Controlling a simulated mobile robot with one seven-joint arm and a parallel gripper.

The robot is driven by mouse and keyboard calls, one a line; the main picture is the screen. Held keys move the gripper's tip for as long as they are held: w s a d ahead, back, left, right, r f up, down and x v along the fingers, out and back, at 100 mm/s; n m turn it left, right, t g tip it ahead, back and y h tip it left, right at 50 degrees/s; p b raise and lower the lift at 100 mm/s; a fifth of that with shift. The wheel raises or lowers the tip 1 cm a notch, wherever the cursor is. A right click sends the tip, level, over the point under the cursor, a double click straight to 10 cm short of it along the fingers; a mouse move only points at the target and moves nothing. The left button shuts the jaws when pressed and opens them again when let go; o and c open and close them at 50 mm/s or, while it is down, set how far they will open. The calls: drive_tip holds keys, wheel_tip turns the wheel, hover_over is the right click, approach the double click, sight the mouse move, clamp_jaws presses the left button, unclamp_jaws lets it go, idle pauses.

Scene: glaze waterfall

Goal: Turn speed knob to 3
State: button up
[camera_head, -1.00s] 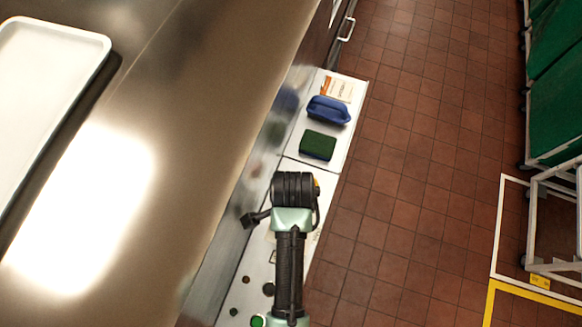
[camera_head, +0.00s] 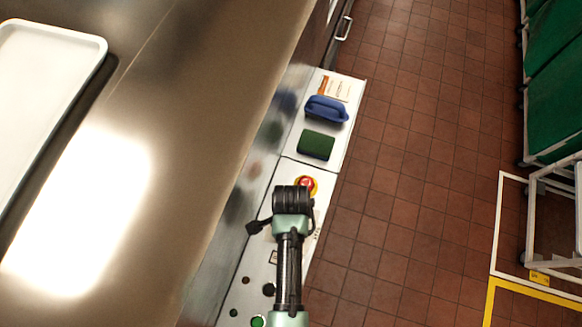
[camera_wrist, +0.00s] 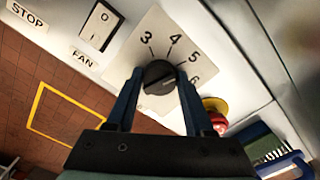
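The speed knob (camera_wrist: 159,77) is a round dark knob on a white dial plate (camera_wrist: 178,22) in the wrist view. The numbers 3, 4, 5 and 6 show around its far side; the rest of the scale is hidden. I cannot make out clearly where its pointer aims. My gripper (camera_wrist: 160,75) has its two fingers apart, one on each side of the knob. I cannot tell whether they press on it. In the head view my gripper (camera_head: 292,198) is over the white control panel (camera_head: 257,262) and hides the knob.
A red emergency stop on a yellow base (camera_head: 306,185) is close beside my gripper. A green pad (camera_head: 316,145) and a blue-handled tool (camera_head: 327,110) lie farther along the ledge. A fan switch (camera_wrist: 101,24) is left of the dial. Tiled floor lies right.

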clamp_jaws()
drive_tip(key=shift+r+n+p, duration=0.1)
drive_tip(key=shift+n+p, duration=0.2)
drive_tip(key=shift+n, duration=0.1)
drive_tip(key=n+p, duration=0.1)
drive_tip(key=n, duration=0.2)
drive_tip(key=shift+p, duration=0.35)
drive_tip(key=n+p, duration=0.1)
drive_tip(key=n, duration=0.3)
drive_tip(key=shift+d+p, duration=0.1)
drive_tip(key=shift+p, duration=0.3)
drive_tip(key=n+p, duration=0.1)
drive_tip(key=n, duration=0.3)
drive_tip(key=shift+d+n+p, duration=0.1)
drive_tip(key=shift+n+p, duration=0.35)
drive_tip(key=shift+n, duration=1.65)
